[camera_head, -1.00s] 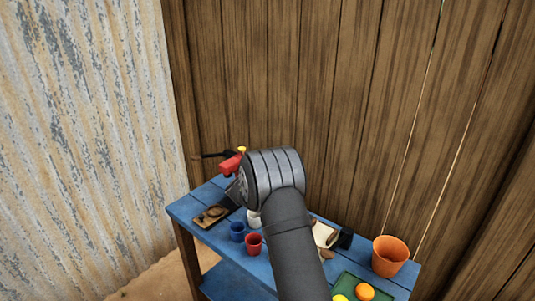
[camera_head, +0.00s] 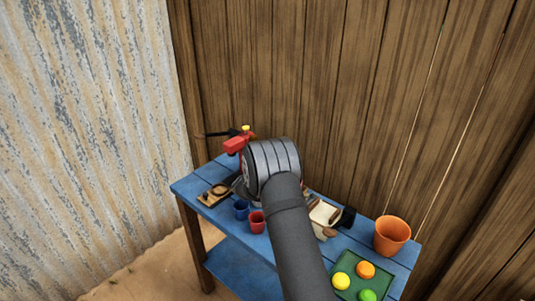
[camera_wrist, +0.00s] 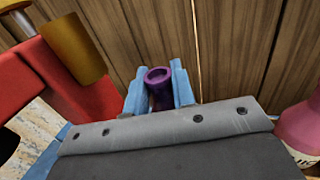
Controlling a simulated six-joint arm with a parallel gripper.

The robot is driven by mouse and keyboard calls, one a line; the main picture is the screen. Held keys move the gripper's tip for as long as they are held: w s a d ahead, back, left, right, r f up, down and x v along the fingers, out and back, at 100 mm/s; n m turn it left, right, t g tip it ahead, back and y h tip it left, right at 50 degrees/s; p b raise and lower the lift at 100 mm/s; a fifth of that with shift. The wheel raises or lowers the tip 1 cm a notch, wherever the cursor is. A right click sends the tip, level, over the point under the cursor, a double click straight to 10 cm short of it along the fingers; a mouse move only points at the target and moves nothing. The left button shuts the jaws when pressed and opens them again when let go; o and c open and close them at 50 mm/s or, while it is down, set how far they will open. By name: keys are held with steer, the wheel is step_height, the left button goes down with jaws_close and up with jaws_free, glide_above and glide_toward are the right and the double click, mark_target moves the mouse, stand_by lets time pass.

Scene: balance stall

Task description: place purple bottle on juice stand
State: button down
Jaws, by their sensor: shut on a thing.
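The purple bottle (camera_wrist: 160,76) shows its open round mouth in the wrist view, upright between the blue fingers. My gripper (camera_wrist: 160,92) is shut on it. The bottle's lower part is hidden behind the grey gripper body. In the head view my arm covers both gripper and bottle. A pink bottle-like thing with partial lettering (camera_wrist: 301,132) is at the right edge of the wrist view. A small wooden stand with a dark ring (camera_head: 216,194) lies at the table's left end in the head view. I cannot tell whether it is the juice stand.
A red device (camera_head: 236,145) with a yellow top is at the back left, close to my gripper in the wrist view (camera_wrist: 62,85). A blue cup (camera_head: 241,213) and red cup (camera_head: 257,225) stand in front. An orange bucket (camera_head: 391,236) and green tray (camera_head: 351,263) are right.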

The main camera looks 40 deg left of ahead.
steer(key=shift+f, duration=0.35)
stand_by(0.4)
steer(key=c, duration=1.1)
jaws_free()
steer(key=shift+f, duration=0.1)
steer(key=shift+c, duration=0.2)
steer(key=v, duration=1.7)
steer(key=shift+s, duration=0.2)
steer(key=shift+w, duration=0.1)
steer(key=x, duration=1.7)
steer(key=shift+w, duration=0.2)
steer(key=shift+r, duration=0.2)
steer(key=shift+s, duration=0.15)
